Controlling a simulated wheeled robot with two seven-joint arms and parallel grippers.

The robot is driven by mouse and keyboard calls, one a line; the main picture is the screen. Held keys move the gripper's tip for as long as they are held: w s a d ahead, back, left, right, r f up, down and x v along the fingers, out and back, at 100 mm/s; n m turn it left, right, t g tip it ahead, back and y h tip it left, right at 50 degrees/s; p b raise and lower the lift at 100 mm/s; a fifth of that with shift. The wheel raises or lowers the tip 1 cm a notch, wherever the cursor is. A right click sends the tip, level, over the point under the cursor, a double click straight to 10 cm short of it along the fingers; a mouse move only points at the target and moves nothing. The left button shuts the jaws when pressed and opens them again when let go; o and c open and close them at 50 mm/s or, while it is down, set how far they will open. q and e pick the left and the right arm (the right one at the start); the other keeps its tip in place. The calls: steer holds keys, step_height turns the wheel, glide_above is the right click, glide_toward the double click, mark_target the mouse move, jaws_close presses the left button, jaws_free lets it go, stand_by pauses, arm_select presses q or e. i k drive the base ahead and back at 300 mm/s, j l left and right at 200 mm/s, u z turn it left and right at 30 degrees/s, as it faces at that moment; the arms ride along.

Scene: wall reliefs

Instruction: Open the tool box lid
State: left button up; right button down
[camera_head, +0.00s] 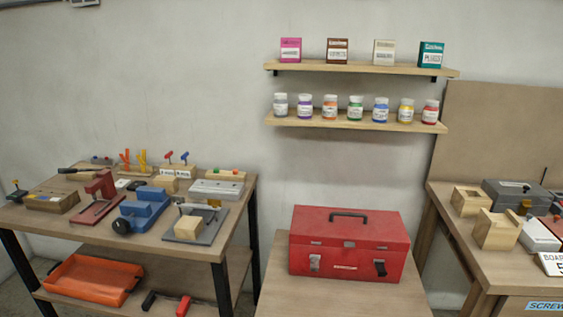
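The red tool box (347,261) stands on a low wooden table (300,303) in the lower middle of the head view. Its lid (300,223) is down and has a dark carrying handle (349,214) on top. The front has two latches. The left latch (315,263) is silvery, and the right latch (380,268) looks dark and sticks out at an angle. I cannot tell from here whether either latch is fastened. Neither of my grippers shows in this view.
A left workbench (100,232) holds a blue vise (141,211) and several tools, with an orange tray (92,281) below. A right bench (476,254) holds wooden blocks. Two wall shelves (360,68) carry boxes and jars above the tool box. The table is clear left of it.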

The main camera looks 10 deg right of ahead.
mark_target(332, 226)
steer(key=i+l+z, duration=0.15)
steer(key=i+l, duration=0.15)
steer(key=l, duration=0.3)
steer(key=i+l+z, duration=0.15)
steer(key=i+l, duration=0.15)
steer(key=l, duration=0.25)
steer(key=i+l+z, duration=0.15)
steer(key=i+l, duration=0.2)
steer(key=l, duration=0.15)
